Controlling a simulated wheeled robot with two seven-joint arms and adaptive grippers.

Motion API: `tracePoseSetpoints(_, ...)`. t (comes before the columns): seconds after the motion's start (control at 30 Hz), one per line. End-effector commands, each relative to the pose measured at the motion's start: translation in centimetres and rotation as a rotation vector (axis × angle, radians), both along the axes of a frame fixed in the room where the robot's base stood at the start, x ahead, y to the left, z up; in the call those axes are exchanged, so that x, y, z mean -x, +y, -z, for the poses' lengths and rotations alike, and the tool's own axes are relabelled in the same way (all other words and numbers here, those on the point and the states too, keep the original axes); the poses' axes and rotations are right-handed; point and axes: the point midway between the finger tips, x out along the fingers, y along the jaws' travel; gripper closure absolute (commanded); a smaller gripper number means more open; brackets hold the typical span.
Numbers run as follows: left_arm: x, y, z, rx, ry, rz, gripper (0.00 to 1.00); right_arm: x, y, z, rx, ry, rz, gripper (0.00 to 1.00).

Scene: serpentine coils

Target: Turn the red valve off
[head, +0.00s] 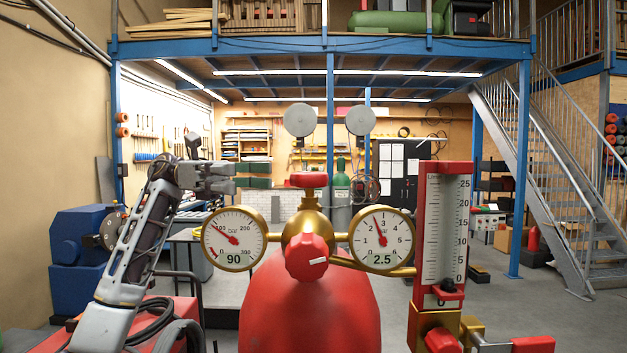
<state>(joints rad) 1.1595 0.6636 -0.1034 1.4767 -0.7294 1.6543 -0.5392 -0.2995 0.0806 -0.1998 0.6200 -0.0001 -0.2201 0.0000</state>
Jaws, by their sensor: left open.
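A red gas cylinder (310,310) stands upright in front of me with a brass regulator (318,226) on top. A red valve handwheel (308,180) caps the regulator. A larger red knob (304,258) with a white mark faces me below it. The left gauge (234,238) reads 90 and the right gauge (381,239) reads 2.5. My left gripper (229,178) is open and empty. It points right, left of the handwheel at about its height in the picture, with a visible gap between them. My right gripper is not in view.
A red-framed flow tube (443,225) rises right of the cylinder, with a small red knob (441,341) and a red-handled lever (533,345) at its base. A blue machine (80,255) stands at left. A metal staircase (545,170) is at right.

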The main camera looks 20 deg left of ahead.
Motion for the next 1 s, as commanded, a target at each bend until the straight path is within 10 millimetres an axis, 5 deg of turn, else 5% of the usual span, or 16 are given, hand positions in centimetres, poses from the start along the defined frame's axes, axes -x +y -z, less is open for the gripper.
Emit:
tracePoseSetpoints(0.57,0.1,-0.6,0.0,0.002,-0.005,0.001,0.28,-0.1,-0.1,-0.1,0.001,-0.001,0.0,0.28)
tracePoseSetpoints(1.0,1.1,-5.1,-0.1,0.002,-0.005,0.003,0.28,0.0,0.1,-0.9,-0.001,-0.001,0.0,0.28)
